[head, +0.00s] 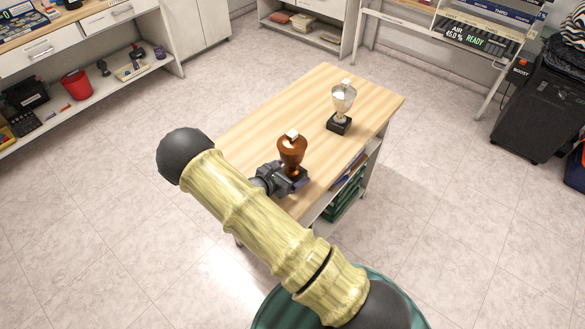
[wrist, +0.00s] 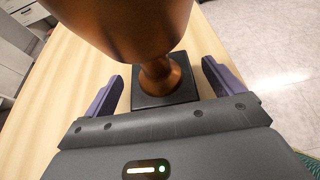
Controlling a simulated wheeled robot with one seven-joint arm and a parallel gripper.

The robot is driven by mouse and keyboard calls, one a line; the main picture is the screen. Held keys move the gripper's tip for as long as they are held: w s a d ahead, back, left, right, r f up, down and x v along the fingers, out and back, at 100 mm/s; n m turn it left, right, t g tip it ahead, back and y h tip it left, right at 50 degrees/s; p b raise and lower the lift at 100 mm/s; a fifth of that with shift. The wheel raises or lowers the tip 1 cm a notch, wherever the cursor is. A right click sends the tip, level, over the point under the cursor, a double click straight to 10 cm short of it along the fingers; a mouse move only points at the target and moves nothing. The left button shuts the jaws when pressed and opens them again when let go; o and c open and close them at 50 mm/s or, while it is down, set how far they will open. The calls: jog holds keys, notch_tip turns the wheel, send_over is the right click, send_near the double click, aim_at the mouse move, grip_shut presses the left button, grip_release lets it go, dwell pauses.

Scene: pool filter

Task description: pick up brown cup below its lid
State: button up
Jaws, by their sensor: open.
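The brown cup (head: 291,152) is a shiny trophy-like cup with a pale knob on its lid, upright on the wooden table. In the wrist view its brown bowl (wrist: 125,22) fills the top, with a narrow stem (wrist: 161,76) and a square black base (wrist: 178,93) below. My gripper (wrist: 163,92) is open, with one purple finger on each side of the stem and base, low under the bowl. Gaps show between the fingers and the stem. The lid is outside the wrist view. In the head view my gripper (head: 285,180) is beside the cup's base, partly hidden by the arm.
A silver cup (head: 342,103) on a black base stands farther back on the wooden table (head: 262,121). Shelves under the table hold green and purple items. A black bin-like case (head: 530,115) stands at the right. The tabletop left of the cups is clear.

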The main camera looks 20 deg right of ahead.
aim_at(292, 163)
jog(key=shift+w+d+f, duration=0.2)
jog(key=shift+w+d, duration=0.05)
jog(key=shift+d, duration=0.1)
jog(key=c, duration=1.1)
jog(key=shift+r, duration=0.1)
notch_tip(292, 163, up, 10)
jog(key=shift+f+b, duration=0.1)
jog(key=shift+b, duration=0.35)
